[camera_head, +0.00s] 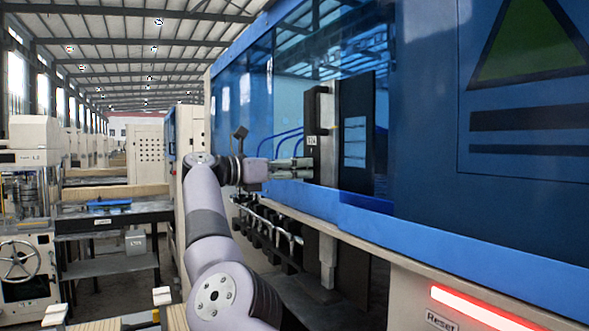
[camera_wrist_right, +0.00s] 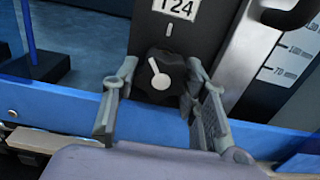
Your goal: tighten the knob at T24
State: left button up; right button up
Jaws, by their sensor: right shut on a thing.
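The knob (camera_wrist_right: 160,77) is black and round with a white pointer, on a dark post below a white label (camera_wrist_right: 178,8) reading T24. The pointer is tilted, its narrow end toward the upper left. My right gripper (camera_wrist_right: 161,85) has one finger on each side of the knob and is shut on it. In the head view my right gripper (camera_head: 300,168) reaches the dark post (camera_head: 319,112) of the blue machine, where the small T24 label also shows; the knob is hidden there. My left gripper is in neither view.
A blue ledge (camera_head: 350,212) runs along the machine below the post. A row of metal fittings (camera_head: 268,222) hangs underneath. A graduated metal scale (camera_wrist_right: 285,60) stands right of the post. A dark table (camera_head: 115,215) and a press (camera_head: 28,200) stand at the left.

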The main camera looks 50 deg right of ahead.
jog(key=shift+f+m, duration=0.1)
jog(key=shift+m, duration=0.5)
jog(key=o, duration=0.9)
jog(key=shift+d, duration=0.15)
